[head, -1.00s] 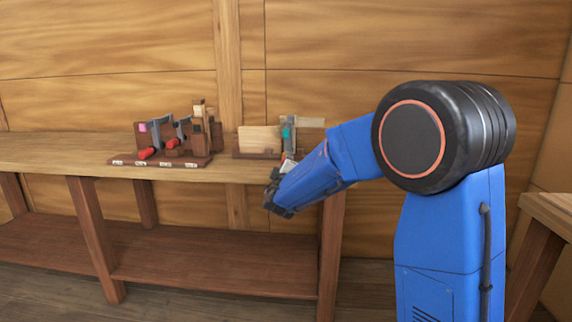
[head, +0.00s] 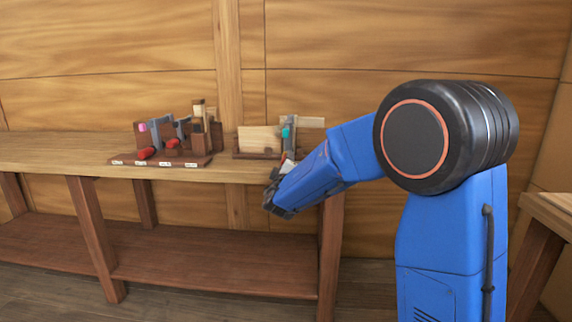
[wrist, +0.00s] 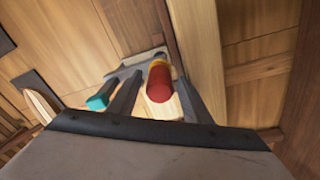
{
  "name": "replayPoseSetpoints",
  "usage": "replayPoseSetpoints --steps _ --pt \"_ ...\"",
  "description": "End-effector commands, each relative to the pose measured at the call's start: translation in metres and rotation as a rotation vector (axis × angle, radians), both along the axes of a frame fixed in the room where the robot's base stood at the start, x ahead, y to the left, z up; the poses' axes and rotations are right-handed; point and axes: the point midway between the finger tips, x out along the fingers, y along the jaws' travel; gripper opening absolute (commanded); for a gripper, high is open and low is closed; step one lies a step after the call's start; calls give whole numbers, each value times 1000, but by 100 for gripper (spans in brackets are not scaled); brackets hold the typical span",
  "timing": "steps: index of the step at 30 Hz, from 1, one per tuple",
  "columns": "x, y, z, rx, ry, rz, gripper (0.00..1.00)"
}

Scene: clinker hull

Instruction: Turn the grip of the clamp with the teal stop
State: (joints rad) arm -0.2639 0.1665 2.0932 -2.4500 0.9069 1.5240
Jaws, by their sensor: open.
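The clamp with the teal stop (head: 286,132) stands upright on the bench at the right, grey, beside a pale board. In the wrist view, the teal stop (wrist: 101,101) is left of the fingers. The clamp's red grip (wrist: 159,84), with a yellow band at its far end, shows between the two dark fingers of my gripper (wrist: 158,92). The fingers are open, one on each side of the grip; I cannot tell whether either touches it. In the head view my gripper (head: 276,180) is at the bench's front edge, just below the clamp, and the grip is mostly hidden.
On the bench (head: 60,152), to the left, a dark wooden rack (head: 190,161) holds more clamps with red grips, one with a pink stop (head: 143,127). A pale board (head: 258,139) is left of the teal clamp. A wooden wall (head: 120,40) rises behind. The bench's left end is clear.

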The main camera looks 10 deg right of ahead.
Motion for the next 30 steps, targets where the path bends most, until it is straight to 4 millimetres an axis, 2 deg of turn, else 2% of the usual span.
replayPoseSetpoints --steps 5,21,25,30 --pt "-26 7 -3 1 3 1 48" --pt "-128 35 -10 0 1 3 48" --pt "-146 39 -12 0 0 1 48" --pt "-160 43 -13 1 1 0 48"
